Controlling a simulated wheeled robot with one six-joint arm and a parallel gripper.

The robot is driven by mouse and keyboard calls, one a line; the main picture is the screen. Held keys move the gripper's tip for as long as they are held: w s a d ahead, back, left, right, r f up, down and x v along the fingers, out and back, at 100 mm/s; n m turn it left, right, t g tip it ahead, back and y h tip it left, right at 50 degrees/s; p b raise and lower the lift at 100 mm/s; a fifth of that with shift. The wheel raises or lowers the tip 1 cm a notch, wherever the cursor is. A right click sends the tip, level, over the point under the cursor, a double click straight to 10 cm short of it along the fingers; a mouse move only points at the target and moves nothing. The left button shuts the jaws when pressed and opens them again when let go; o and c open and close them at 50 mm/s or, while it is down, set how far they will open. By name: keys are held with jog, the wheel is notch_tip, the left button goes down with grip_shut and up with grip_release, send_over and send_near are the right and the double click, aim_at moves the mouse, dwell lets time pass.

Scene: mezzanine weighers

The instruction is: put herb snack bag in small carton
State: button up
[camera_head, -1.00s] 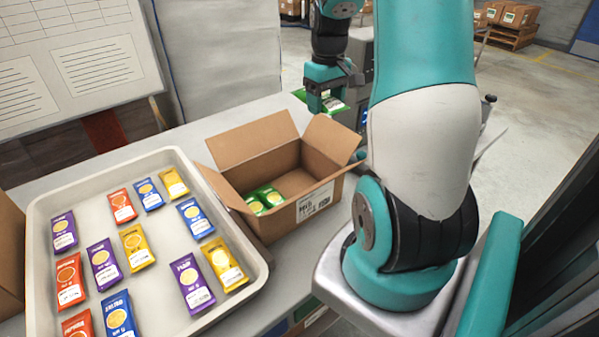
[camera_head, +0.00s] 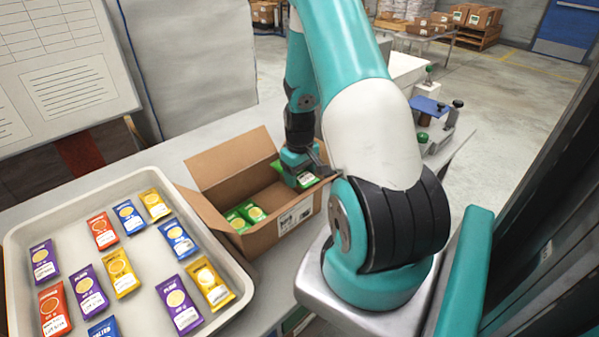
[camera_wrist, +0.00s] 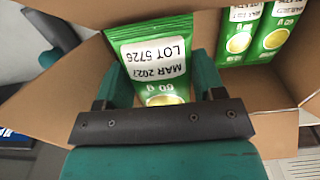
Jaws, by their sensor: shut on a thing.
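My gripper (camera_head: 298,168) is shut on a green herb snack bag (camera_head: 306,180). In the wrist view the held bag (camera_wrist: 158,62) sits between the fingers, its white label reading MAR 2027 LOT 5726. The small carton (camera_head: 275,227) is an open brown box with its flaps out. The gripper and held bag are at the carton's right part, at about the height of its opening. Two other green bags (camera_head: 245,215) lie inside at the left; they also show in the wrist view (camera_wrist: 258,38). The bag's lower end is partly hidden by the gripper.
A pale tray (camera_head: 240,282) with several purple, red, blue and yellow bags stands left of the carton. A bench device with a blue plate (camera_head: 430,106) stands to the right. A white board (camera_head: 60,70) rises behind the tray.

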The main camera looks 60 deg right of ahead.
jog(key=shift+f+b, duration=0.35)
jog(key=o, duration=0.7)
jog(key=shift+c, duration=0.2)
jog(key=shift+r, duration=0.15)
